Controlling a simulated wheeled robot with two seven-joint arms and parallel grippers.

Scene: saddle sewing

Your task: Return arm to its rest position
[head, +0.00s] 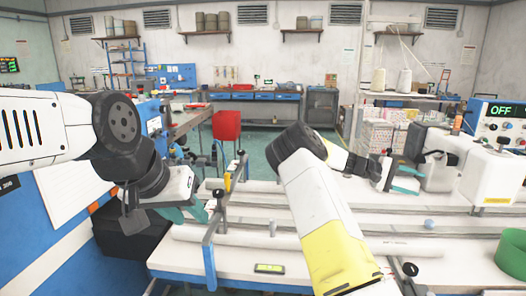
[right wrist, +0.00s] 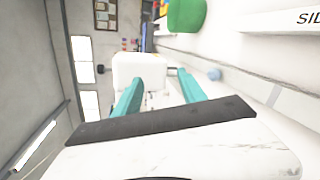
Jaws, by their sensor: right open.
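My left arm comes in from the left in the head view, with its gripper (head: 192,211) low over the left end of the white table (head: 225,262). Its teal fingertips are small and partly hidden by the wrist, so I cannot tell how far apart they are. My right arm reaches from the bottom middle to the right. Its gripper (head: 408,180) is beside the white sewing machine (head: 440,150). In the right wrist view the two teal fingers (right wrist: 158,92) are apart with nothing held between them. A white block-shaped body (right wrist: 138,66) shows beyond them.
A blue clamp frame (head: 208,245) stands on the table near my left gripper. Long rails run across the table. A blue ball (head: 429,224) and a green container (head: 513,252) are at the right.

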